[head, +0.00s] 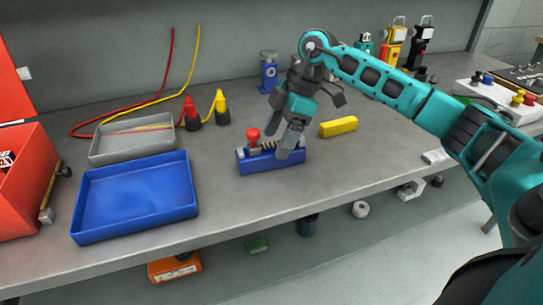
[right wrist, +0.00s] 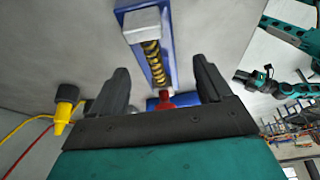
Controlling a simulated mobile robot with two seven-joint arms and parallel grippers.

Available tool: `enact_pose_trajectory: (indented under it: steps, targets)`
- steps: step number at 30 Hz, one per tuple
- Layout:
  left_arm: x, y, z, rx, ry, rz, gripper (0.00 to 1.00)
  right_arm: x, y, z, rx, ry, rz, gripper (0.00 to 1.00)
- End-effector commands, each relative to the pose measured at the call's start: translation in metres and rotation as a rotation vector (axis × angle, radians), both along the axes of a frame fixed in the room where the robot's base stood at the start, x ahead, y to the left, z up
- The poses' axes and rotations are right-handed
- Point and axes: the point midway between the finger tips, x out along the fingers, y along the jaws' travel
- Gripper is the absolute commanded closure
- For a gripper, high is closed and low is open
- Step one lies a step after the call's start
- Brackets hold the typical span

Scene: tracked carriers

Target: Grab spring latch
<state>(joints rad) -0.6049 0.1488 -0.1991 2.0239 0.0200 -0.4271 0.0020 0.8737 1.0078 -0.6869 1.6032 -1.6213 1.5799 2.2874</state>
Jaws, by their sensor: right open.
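The spring latch (head: 272,162) is a blue base with a coiled spring and a red knob, lying on the grey bench. In the right wrist view the latch (right wrist: 171,30) runs up from between the fingers, with its pale block, yellow-and-black spring and red knob showing. My right gripper (head: 277,143) is over the latch, its fingers pointing down and hiding part of it. In the wrist view the right gripper (right wrist: 160,85) is open, with one finger on each side of the red knob end. Whether the fingers touch the latch cannot be told. My left gripper is not in view.
A yellow block (head: 338,127) lies just right of the latch. A blue tray (head: 133,228) and a grey tray (head: 103,156) are at the left. Red (head: 192,118) and yellow (head: 221,110) clamps with cables stand behind. Bare bench lies in front of the latch.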

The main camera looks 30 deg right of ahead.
Motion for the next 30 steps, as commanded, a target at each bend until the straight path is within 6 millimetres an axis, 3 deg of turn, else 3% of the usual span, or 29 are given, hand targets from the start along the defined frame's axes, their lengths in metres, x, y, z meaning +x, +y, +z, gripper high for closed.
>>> enact_pose_trajectory:
  steps: [7,15,30]
  targets:
    - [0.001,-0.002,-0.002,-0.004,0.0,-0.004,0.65,0.006,0.014,-0.036,0.0,0.001,0.002,0.21]
    - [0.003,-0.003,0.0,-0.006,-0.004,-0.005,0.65,0.007,0.016,-0.039,0.0,0.0,0.0,0.21]
    - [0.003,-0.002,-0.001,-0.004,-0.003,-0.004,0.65,0.007,0.016,-0.038,0.0,0.0,0.001,0.69]
